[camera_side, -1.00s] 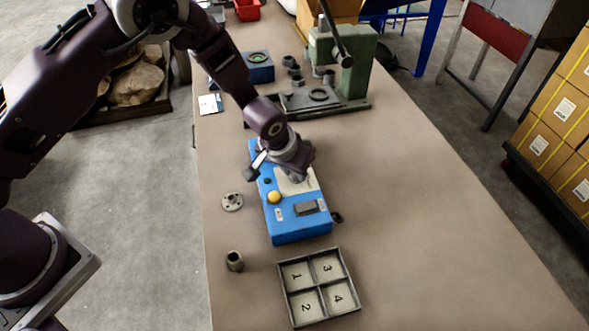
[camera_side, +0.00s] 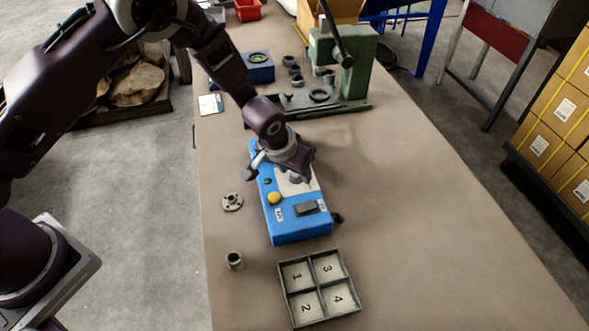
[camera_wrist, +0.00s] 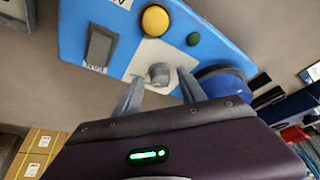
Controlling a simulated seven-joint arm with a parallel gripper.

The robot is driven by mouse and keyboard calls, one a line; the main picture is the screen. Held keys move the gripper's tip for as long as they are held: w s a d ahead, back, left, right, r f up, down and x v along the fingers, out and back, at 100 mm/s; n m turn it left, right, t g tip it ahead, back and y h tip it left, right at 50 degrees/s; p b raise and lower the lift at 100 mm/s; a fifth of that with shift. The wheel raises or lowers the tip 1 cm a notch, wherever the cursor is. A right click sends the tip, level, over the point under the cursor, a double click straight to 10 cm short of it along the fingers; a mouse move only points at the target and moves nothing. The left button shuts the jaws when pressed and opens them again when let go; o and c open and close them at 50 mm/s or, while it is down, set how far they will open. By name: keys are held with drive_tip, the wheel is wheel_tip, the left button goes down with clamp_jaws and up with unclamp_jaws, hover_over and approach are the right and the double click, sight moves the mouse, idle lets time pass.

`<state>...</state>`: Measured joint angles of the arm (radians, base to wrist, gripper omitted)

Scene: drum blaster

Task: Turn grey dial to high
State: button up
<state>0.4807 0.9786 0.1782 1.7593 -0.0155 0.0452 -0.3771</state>
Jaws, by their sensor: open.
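The blue control box (camera_side: 298,227) lies on the table, with a yellow button (camera_side: 274,198), a small green button (camera_wrist: 193,39) and a dark display (camera_side: 307,208). In the wrist view the grey dial (camera_wrist: 160,73) sits on the box's white plate (camera_wrist: 150,52). My gripper (camera_wrist: 160,86) is open, its two fingers apart on either side of the dial, close to it. I cannot tell whether either finger touches it. In the side view my gripper (camera_side: 294,178) is over the white plate and hides much of the dial. The dial's markings are not readable.
A flanged disc (camera_side: 232,202) and a small cylinder (camera_side: 234,261) lie left of the box. A four-part numbered tray (camera_side: 318,250) is in front. A green press (camera_side: 345,65) stands behind. The table to the right is clear.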

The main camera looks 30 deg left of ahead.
drive_tip(key=v, duration=0.7)
drive_tip(key=shift+r, duration=0.1)
wheel_tip(320, 180, up, 7)
hover_over(289, 189)
drive_tip(key=s+a, duration=0.1)
drive_tip(key=a, duration=0.2)
drive_tip(key=s+a+r, duration=0.5)
drive_tip(key=s+r, duration=0.2)
drive_tip(key=r, duration=0.4)
drive_tip(key=s+a+r, duration=0.3)
drive_tip(key=s, duration=0.7)
drive_tip(key=s+a+r+t, duration=0.1)
drive_tip(key=s+a+r, duration=0.2)
drive_tip(key=s, duration=0.8)
drive_tip(key=shift+a, duration=0.35)
